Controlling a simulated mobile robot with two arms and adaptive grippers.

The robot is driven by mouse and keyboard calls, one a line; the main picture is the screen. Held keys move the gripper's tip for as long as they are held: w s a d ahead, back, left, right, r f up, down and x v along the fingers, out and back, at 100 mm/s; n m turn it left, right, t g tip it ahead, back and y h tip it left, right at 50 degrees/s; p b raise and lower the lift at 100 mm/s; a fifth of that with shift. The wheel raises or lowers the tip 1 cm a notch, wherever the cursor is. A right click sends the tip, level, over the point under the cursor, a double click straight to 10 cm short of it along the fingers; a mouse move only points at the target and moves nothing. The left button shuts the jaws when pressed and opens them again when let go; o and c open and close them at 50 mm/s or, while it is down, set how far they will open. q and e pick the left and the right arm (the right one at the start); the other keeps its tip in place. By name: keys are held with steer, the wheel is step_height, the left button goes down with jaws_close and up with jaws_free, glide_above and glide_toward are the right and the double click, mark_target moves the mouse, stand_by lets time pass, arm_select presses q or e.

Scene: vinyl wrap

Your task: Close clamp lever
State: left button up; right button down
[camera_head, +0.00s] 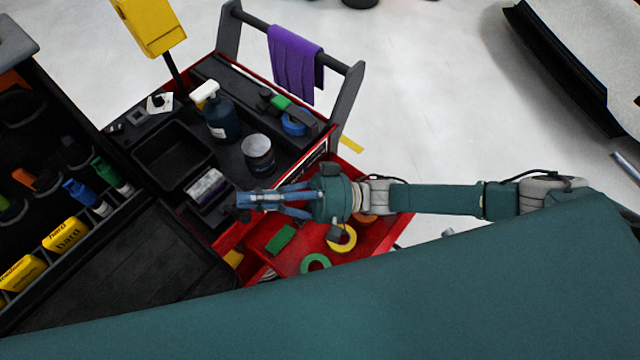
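I cannot make out a clamp or its lever in the head view. My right gripper (243,203) reaches in from the right, with its blue fingers pointing left. The fingers are above the near part of the red and black tool cart (334,145), beside a cylinder with a pale label (205,187). The fingers are seen edge-on, so I cannot tell whether they are open or shut or touch anything. My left gripper is out of view.
A dark blue bottle (222,122) and a can (259,155) stand on the cart. A purple cloth (294,60) hangs on its rail. Tape rings, one of them green (316,263), lie in the red drawer (290,256). A yellow object (150,25) tops a black pole. Open floor lies upper right.

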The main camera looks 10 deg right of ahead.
steer(key=d+r+v, duration=0.1)
steer(key=r+v, duration=0.2)
steer(key=v, duration=1.3)
steer(key=shift+s+r, duration=0.1)
steer(key=shift+r, duration=0.1)
